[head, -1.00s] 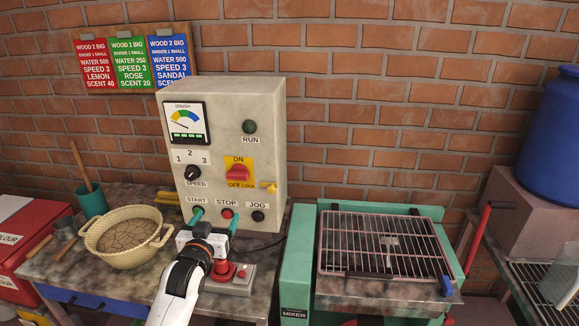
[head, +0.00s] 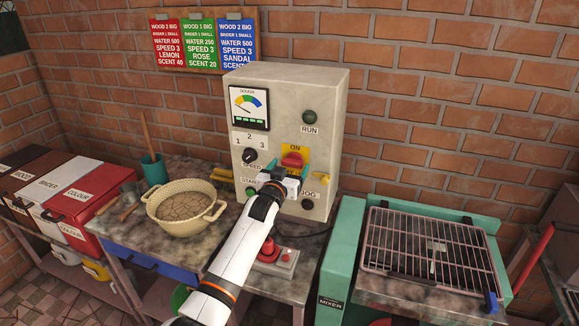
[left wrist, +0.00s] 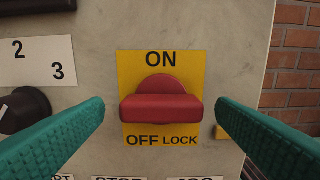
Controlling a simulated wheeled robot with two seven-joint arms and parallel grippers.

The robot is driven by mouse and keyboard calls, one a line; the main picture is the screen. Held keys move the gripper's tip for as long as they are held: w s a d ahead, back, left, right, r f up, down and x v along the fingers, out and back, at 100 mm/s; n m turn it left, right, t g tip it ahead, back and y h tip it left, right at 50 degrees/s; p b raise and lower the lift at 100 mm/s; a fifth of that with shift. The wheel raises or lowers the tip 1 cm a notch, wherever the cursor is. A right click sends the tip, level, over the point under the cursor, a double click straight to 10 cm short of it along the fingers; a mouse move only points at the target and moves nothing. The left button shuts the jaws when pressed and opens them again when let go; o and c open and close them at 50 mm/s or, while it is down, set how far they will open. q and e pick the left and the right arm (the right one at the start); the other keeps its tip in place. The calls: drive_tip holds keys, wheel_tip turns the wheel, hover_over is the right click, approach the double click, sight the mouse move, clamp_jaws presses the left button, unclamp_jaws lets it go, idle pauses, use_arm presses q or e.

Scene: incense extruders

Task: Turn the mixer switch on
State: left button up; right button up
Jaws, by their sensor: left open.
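The red mixer switch (head: 292,160) sits on a yellow ON / OFF LOCK plate (head: 303,148) on the front of a beige control box (head: 330,120). In the left wrist view the switch (left wrist: 160,107) shows as a wide red handle lying level, with ON above and OFF LOCK below. My left gripper (head: 278,172) is open in front of the box, and its teal fingers (left wrist: 160,112) appear on either side of the switch with gaps to it. I see no contact. In the head view the gripper hides part of the label area below the switch. My right gripper is not in view.
The speed knob (head: 250,156) is left of the switch. RUN light (head: 310,117), green START button (head: 251,191) and JOG button (head: 308,204) are nearby. A cream bowl (head: 160,213) is on the left table; a green-framed mixer (head: 343,240) stands right.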

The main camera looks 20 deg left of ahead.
use_arm(q)
drive_tip(key=shift+w+d, duration=0.1)
drive_tip(key=shift+w, duration=0.25)
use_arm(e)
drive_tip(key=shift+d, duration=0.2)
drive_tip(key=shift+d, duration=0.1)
use_arm(q)
drive_tip(key=c, duration=1)
